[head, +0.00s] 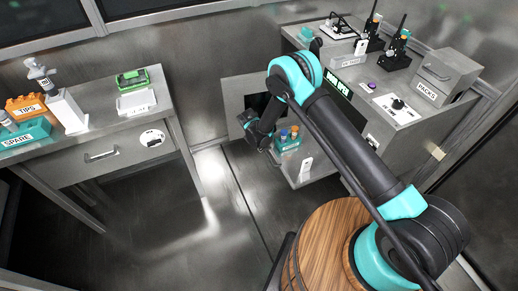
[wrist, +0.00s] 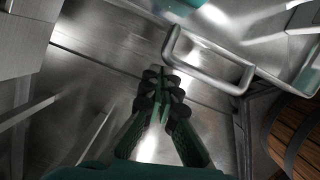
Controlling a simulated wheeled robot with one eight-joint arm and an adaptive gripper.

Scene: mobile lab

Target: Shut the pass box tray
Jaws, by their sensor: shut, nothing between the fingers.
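The pass box tray (head: 292,172) stands out from the grey cabinet in the head view, with a teal rack of small capped vials (head: 289,139) in it. In the wrist view, the tray's metal bar handle (wrist: 207,52) lies just right of and beyond my fingertips, with the tray edge behind it. My gripper (wrist: 163,84) is shut and empty, beside the handle; I cannot tell whether it touches. In the head view my gripper (head: 263,145) is low at the tray's left side, partly hidden by my own wrist. My arm hides part of the cabinet front.
A bench at the left holds a teal SPARE rack (head: 22,136), an orange TIPS box (head: 24,107) and a green-topped device (head: 133,78). The floor (head: 215,215) between bench and cabinet is clear.

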